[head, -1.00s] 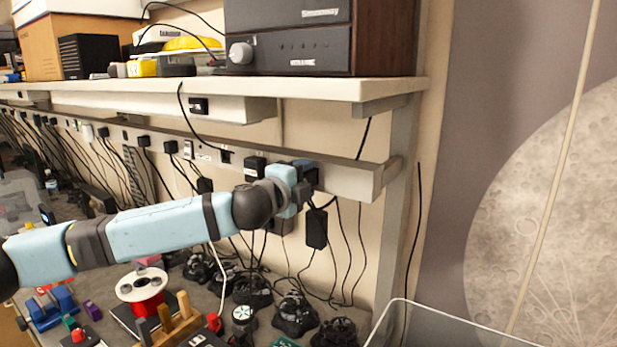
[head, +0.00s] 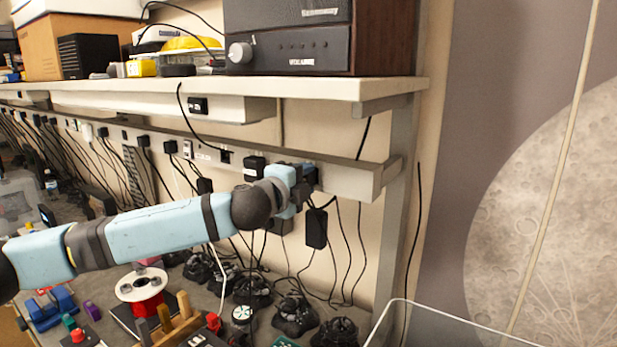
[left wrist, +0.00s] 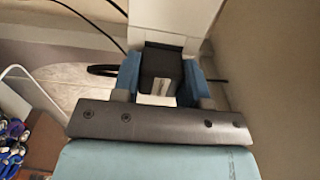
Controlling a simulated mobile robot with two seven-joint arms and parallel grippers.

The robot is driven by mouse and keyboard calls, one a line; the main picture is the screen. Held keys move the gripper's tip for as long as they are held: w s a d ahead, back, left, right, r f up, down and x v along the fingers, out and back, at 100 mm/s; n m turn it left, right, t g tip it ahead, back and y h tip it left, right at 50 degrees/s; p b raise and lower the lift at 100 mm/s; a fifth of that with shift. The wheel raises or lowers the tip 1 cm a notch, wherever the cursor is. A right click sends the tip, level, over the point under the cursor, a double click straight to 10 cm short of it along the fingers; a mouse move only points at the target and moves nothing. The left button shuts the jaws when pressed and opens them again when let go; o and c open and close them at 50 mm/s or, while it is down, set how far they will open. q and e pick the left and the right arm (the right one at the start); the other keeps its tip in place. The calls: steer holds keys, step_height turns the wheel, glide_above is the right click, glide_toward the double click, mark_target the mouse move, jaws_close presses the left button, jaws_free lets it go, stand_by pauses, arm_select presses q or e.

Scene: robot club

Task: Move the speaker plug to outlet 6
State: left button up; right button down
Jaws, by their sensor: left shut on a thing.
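My left gripper (head: 304,179) is at the right end of the long pale outlet rail (head: 347,181) under the shelf. In the left wrist view its blue fingers (left wrist: 160,82) are shut on a black plug (left wrist: 161,66). The plug is up against the end of the pale rail (left wrist: 172,18); whether its prongs are seated is hidden. In the head view the gripper mostly hides this plug. Outlet numbers are too small to read. My right gripper is not in view.
Another black plug (head: 254,168) sits in the rail just left of my gripper. A black adapter (head: 316,228) hangs below it among loose cables. A dark amplifier (head: 290,45) stands on the shelf above. A grey upright post (head: 400,225) stands to the right.

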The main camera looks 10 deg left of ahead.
arm_select(q)
steer(key=shift+s+a+f, duration=0.1)
steer(key=shift+s, duration=0.15)
steer(key=shift+s+a, duration=0.2)
steer(key=shift+s, duration=0.2)
steer(key=shift+s+a, duration=0.15)
steer(key=shift+s, duration=0.3)
stand_by(0.3)
steer(key=shift+v, duration=1.65)
